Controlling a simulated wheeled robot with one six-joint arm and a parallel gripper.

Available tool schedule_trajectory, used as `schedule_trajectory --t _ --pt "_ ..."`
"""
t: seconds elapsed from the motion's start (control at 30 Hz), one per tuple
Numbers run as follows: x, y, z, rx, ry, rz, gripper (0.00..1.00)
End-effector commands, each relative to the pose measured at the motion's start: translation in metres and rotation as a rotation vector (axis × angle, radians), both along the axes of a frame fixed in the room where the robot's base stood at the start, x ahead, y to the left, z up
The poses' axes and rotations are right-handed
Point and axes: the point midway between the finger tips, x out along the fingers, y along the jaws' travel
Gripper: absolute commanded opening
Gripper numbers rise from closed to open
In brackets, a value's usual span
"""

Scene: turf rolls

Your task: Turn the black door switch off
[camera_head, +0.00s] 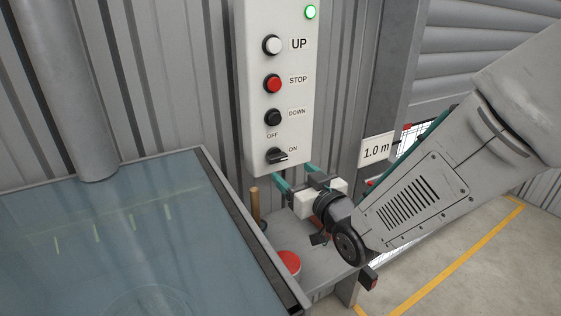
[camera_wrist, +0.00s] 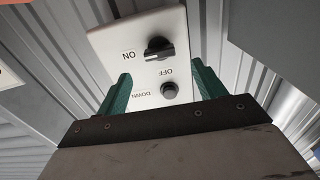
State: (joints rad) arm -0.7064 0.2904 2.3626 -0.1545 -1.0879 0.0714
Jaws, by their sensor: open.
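The black door switch (camera_head: 277,156) is a rotary knob at the bottom of a pale control box (camera_head: 249,100). Its handle lies toward the ON label, with the OFF label above it to the left. In the wrist view the switch (camera_wrist: 159,48) appears upside down, beyond and between the finger ends, with its handle toward ON. My gripper (camera_head: 297,177) has green fingers, is open and empty, and is just below the switch, apart from it as far as I can tell. The fingers also show in the wrist view (camera_wrist: 163,83).
Above the switch are the black DOWN button (camera_head: 273,117), red STOP button (camera_head: 273,84) and white UP button (camera_head: 272,45). A green lamp (camera_head: 310,12) glows. A glass-topped table (camera_head: 130,240) stands left. A small shelf (camera_head: 318,262) with a red-topped tin (camera_head: 289,262) lies below my gripper.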

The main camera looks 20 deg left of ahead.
Motion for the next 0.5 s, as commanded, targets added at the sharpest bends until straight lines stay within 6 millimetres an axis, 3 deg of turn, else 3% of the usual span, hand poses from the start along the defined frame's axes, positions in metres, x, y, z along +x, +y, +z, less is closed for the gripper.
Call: schedule_trajectory --t 0.5 --pt "0.046 0.052 0.000 0.001 0.000 -0.001 0.69"
